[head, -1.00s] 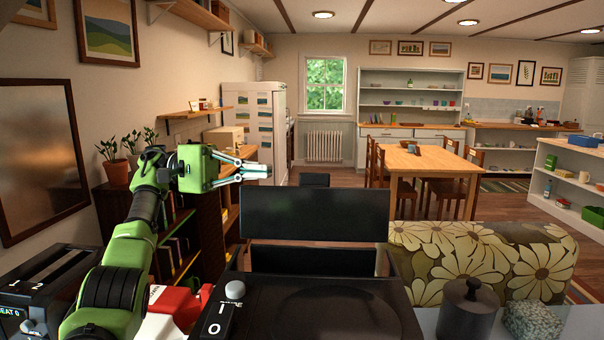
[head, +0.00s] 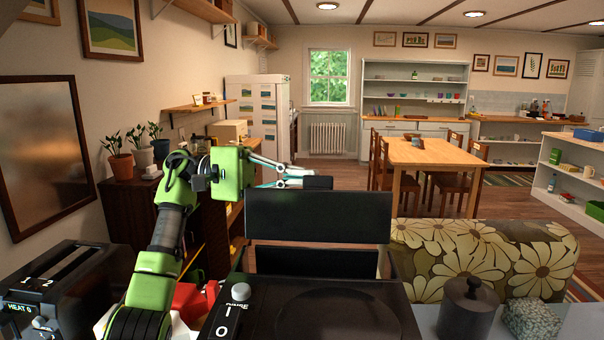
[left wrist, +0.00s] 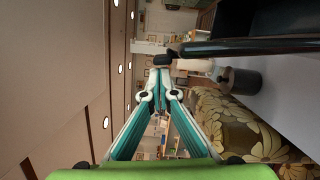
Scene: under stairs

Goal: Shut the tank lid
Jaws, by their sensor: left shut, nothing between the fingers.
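The tank lid (head: 318,217) is a flat dark panel standing raised at the back of the black appliance (head: 250,300) in the head view. In the left wrist view a dark slab, seemingly the lid (left wrist: 250,46), reaches in from the right, its end close to my fingertips. My left gripper (head: 316,182) is shut and empty, its fingertips just above the lid's top edge in the head view, seemingly at its far side. It also shows in the left wrist view (left wrist: 163,62). I cannot tell whether it touches the lid. My right gripper is not in view.
A black lidded canister (head: 468,310) and a speckled stone-like block (head: 532,319) stand on the counter at right. A toaster (head: 50,285) stands at left beside a red object (head: 193,300). A flowered sofa (head: 480,255) lies beyond the counter.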

